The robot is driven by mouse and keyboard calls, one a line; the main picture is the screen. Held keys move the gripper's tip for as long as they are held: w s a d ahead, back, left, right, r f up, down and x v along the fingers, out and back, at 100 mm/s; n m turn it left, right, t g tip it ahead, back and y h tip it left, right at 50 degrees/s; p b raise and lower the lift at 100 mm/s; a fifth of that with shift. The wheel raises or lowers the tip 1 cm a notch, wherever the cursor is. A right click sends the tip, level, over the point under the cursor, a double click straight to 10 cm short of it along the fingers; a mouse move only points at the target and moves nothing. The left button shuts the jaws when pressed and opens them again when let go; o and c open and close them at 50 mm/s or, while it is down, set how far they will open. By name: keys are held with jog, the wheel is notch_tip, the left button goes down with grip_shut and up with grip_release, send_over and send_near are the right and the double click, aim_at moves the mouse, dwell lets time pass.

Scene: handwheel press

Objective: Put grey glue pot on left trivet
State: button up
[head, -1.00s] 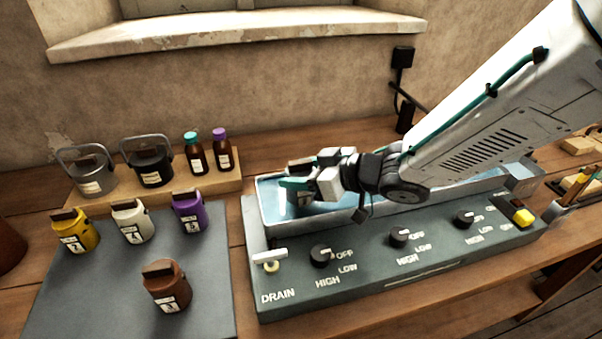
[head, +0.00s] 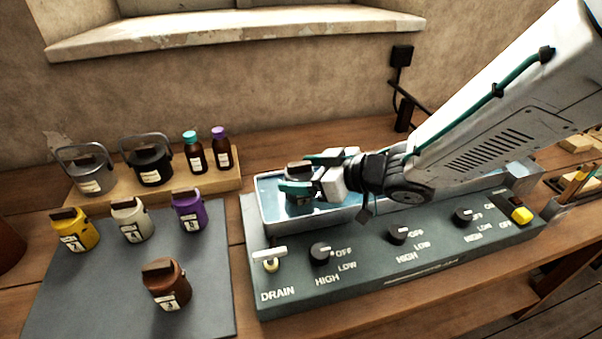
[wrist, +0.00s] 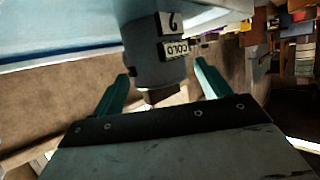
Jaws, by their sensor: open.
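A grey glue pot (head: 299,190) with a dark lid stands in the long water bath (head: 352,214), near its left end. My gripper (head: 308,173) is open, reaching in from the right. Its two teal fingers lie on either side of the pot's upper part, and in the wrist view gaps show between the fingers (wrist: 161,72) and the pot. I cannot make out a trivet; the pot's base is hidden in the head view.
The bath's front panel has a drain lever (head: 269,254), several knobs and a yellow button (head: 522,215). On the left, yellow, white, purple and brown pots stand on a grey mat (head: 90,300). Two handled pots and two bottles stand on a wooden board (head: 215,184).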

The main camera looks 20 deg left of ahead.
jog(key=v, duration=1.1)
jog(key=shift+d, duration=0.1)
jog(key=w+d+r+m+t+h, duration=0.4)
jog(key=w+d+m+t+h, duration=0.25)
jog(key=d, duration=0.55)
jog(key=d+r+m+h, duration=0.1)
jog(key=d+m+h, duration=0.3)
jog(key=d, duration=0.7)
jog(key=s+d+m+g+h, duration=0.25)
jog(key=s+d+h, duration=0.25)
jog(key=s+d, duration=0.25)
jog(key=s+m+g+y, duration=0.2)
jog(key=s+g, duration=0.4)
jog(key=s, duration=1)
jog(key=shift+a+f, duration=0.15)
jog(key=shift+a, duration=0.05)
jog(key=shift+y, duration=0.25)
